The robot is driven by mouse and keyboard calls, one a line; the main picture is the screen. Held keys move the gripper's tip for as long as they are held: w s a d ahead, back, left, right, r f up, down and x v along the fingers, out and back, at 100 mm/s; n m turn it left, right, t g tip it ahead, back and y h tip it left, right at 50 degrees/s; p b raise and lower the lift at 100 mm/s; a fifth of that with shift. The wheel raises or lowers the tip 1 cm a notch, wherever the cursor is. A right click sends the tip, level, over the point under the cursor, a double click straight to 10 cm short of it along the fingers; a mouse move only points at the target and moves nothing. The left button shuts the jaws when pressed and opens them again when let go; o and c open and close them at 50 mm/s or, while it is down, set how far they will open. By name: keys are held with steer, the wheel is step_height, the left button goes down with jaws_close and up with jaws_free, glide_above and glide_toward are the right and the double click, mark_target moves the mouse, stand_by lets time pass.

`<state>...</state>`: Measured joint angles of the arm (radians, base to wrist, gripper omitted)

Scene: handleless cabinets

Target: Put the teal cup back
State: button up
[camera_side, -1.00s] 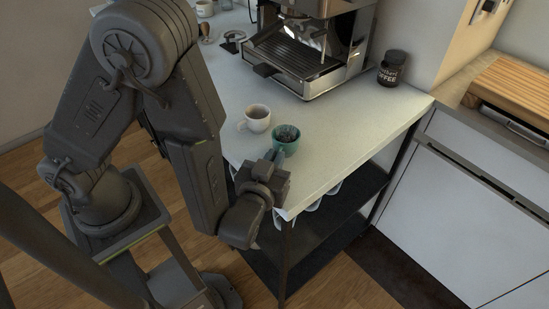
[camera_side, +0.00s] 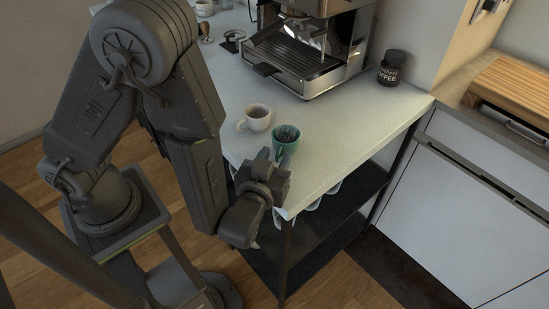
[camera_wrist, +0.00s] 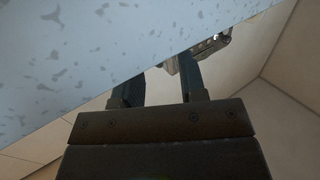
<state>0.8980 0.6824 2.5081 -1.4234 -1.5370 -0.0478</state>
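The teal cup (camera_side: 286,136) stands upright on the white counter (camera_side: 340,135) near its front edge, with something dark inside. My gripper (camera_side: 274,156) is just in front of the cup on its near side, over the counter's edge. Its two fingers show apart, with a gap between them, and I see nothing held. Whether a fingertip touches the cup cannot be told. In the wrist view the fingers (camera_wrist: 160,88) are also spread apart, and the teal cup does not show there.
A white cup (camera_side: 256,119) with brown contents stands just left of the teal cup. The espresso machine (camera_side: 305,55) stands behind, with a coffee jar (camera_side: 391,68) to its right. A dark shelf (camera_side: 350,195) is below the counter. The counter right of the teal cup is clear.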

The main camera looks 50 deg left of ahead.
steer(key=shift+s+d, duration=0.1)
steer(key=v, duration=0.4)
steer(key=shift+s+d, duration=0.1)
steer(key=shift+d, duration=0.05)
steer(key=w+d+r+m+g+h, duration=0.1)
steer(key=w+r+g+h, duration=0.15)
steer(key=r+h, duration=0.45)
steer(key=w+d+r+m+g+h, duration=0.1)
steer(key=w+d+r+m+h, duration=0.15)
steer(key=r+h, duration=0.4)
steer(key=s+a+r+m+g+y, duration=0.2)
steer(key=s+a+g, duration=0.4)
steer(key=s+a, duration=0.6)
steer(key=a+r+y, duration=0.1)
steer(key=a+y, duration=0.1)
steer(key=a, duration=0.1)
steer(key=shift+s+r+y, duration=0.3)
steer(key=shift+s+y, duration=0.05)
steer(key=shift+m, duration=0.25)
